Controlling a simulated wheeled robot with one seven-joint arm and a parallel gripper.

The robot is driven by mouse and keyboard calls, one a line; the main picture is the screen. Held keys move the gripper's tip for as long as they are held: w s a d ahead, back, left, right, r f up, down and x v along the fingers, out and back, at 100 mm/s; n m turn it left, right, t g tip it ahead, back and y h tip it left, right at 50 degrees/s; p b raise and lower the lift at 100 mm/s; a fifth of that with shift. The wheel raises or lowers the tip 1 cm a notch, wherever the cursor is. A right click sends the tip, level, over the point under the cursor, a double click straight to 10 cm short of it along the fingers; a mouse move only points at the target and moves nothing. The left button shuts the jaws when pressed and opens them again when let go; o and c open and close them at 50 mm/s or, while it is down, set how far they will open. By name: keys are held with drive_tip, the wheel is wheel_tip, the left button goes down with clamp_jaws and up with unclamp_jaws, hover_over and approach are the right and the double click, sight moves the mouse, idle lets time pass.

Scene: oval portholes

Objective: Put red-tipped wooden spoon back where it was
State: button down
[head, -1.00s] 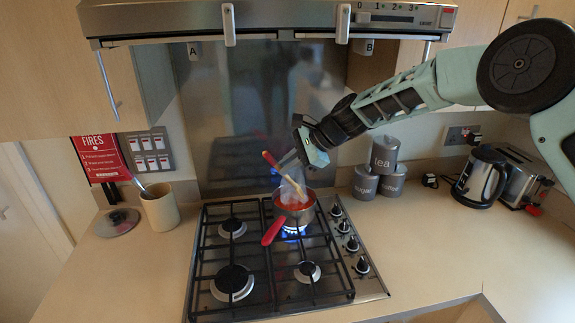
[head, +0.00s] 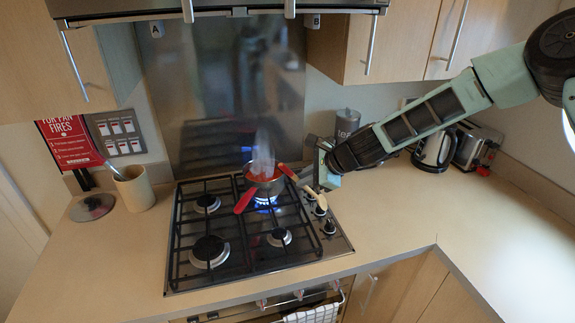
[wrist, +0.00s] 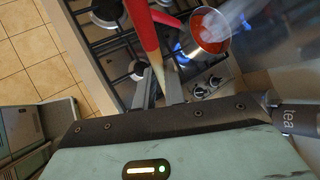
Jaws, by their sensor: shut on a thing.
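The red-tipped wooden spoon (head: 287,170) is in my gripper (head: 310,178), just right of the pan and above the hob's right side. Its red end points up-left towards the pan and its pale wooden end points down-right. In the wrist view, the spoon's red part (wrist: 143,26) extends away from my gripper (wrist: 160,88), whose two fingers close on the wooden part. The rest of the spoon is hidden behind the gripper there. The small pan (head: 264,186) of red food steams on the lit back-right burner, its red handle pointing down-left.
A beige utensil pot (head: 134,188) and a round lid (head: 92,207) stand left of the hob (head: 183,240). A grey tea canister (head: 347,122), kettle (head: 436,150) and toaster (head: 477,148) are at the back right. The right worktop (head: 400,215) is mostly clear. The hood (head: 220,10) hangs above.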

drive_tip(key=s+d+f+m+t+h, duration=0.1)
drive_tip(key=s+d+f+m+h, duration=0.1)
drive_tip(key=d, duration=0.7)
drive_tip(key=s+d+f+m+t+h, duration=0.2)
drive_tip(key=s+d+f+m, duration=0.3)
drive_tip(key=d, duration=0.4)
drive_tip(key=s+d+f+m+t+h, duration=0.1)
drive_tip(key=s+d+f+m+h, duration=0.2)
drive_tip(key=d, duration=0.6)
drive_tip(key=shift+s+f+m+t, duration=0.2)
drive_tip(key=shift+f+m+t, duration=0.1)
drive_tip(key=shift+f+m, duration=0.4)
